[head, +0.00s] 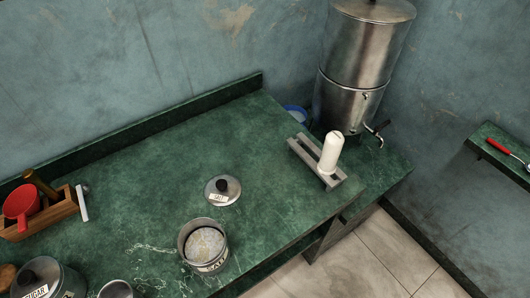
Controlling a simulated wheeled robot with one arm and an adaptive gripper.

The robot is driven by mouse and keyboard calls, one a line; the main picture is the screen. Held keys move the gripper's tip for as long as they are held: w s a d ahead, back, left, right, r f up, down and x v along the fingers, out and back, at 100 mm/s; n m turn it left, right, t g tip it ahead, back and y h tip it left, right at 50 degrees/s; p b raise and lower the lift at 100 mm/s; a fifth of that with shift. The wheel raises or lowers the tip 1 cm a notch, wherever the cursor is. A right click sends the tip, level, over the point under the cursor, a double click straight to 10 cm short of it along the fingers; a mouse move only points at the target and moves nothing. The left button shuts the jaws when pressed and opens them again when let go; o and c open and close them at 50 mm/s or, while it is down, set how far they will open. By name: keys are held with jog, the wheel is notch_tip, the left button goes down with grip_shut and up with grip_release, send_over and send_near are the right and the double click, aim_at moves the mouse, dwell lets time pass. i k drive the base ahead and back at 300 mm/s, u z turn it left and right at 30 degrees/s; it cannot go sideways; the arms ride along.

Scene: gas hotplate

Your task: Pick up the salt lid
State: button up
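The salt lid (222,190) is a round grey metal lid with a dark knob and a small pale label. It lies flat on the green counter (150,180), knob up, near the middle of the head view. The open salt pot (204,245), a metal canister with pale contents and a label on its side, stands just in front of the lid, apart from it. My gripper is not in view, so its state is hidden.
A grey rack (304,163) with a white cylinder (331,152) stands to the right. A tall metal urn (351,100) is behind it. A sugar canister (62,281) is at front left, and a wooden box (48,219) at left. The counter around the lid is clear.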

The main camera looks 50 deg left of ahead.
aim_at(221, 190)
jog(key=i, duration=0.55)
jog(key=u, duration=3.9)
jog(key=i, duration=0.5)
